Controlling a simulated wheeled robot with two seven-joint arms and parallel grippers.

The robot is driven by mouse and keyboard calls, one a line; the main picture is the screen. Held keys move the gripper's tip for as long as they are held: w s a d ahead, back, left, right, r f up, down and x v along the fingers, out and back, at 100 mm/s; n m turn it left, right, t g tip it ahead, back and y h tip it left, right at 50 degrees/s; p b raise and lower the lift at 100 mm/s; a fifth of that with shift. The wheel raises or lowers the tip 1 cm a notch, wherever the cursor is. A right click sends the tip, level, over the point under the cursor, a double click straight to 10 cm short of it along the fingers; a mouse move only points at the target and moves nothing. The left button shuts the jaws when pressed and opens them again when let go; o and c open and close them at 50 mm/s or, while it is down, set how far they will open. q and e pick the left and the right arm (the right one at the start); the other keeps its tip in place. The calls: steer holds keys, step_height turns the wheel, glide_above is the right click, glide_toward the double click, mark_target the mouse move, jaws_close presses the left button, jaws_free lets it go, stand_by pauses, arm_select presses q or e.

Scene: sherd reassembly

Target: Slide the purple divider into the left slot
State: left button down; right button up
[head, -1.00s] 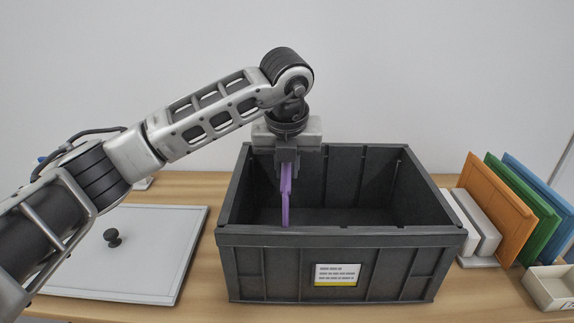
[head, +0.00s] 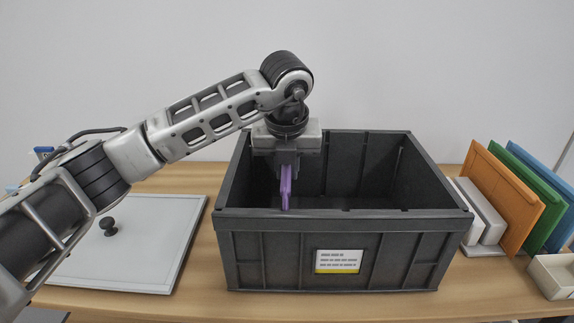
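The purple divider (head: 286,187) is seen nearly edge-on, upright, inside the left part of the dark grey crate (head: 285,262). Its lower part is hidden behind the crate's front wall. My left gripper (head: 286,168) points straight down over the crate and is shut on the divider's top edge. The front wall hides whether the divider's lower edge sits in the left slot. Vertical ribs show on the crate's inner back wall. My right gripper is not in view.
Orange (head: 497,196), green (head: 532,203) and blue (head: 553,178) panels stand in a rack right of the crate. A small cream tray (head: 551,278) is at the lower right. A grey lid (head: 150,255) with a black knob lies left of the crate.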

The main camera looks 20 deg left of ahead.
arm_select(q)
steer(key=shift+f+b, duration=0.85)
steer(key=shift+f, duration=0.4)
steer(key=shift+f+b, duration=0.5)
steer(key=shift+f, duration=0.2)
steer(key=shift+f+b, duration=0.5)
steer(key=shift+f, duration=0.15)
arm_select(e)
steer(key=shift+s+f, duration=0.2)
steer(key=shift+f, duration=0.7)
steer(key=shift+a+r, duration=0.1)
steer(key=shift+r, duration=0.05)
arm_select(q)
steer(key=c, duration=1.3)
jaws_free()
steer(key=shift+r, duration=0.1)
steer(key=p+v, duration=0.1)
steer(key=v, duration=1.4)
steer(key=shift+s, duration=0.1)
steer(key=shift+s+r, duration=0.15)
steer(key=shift+r, duration=0.2)
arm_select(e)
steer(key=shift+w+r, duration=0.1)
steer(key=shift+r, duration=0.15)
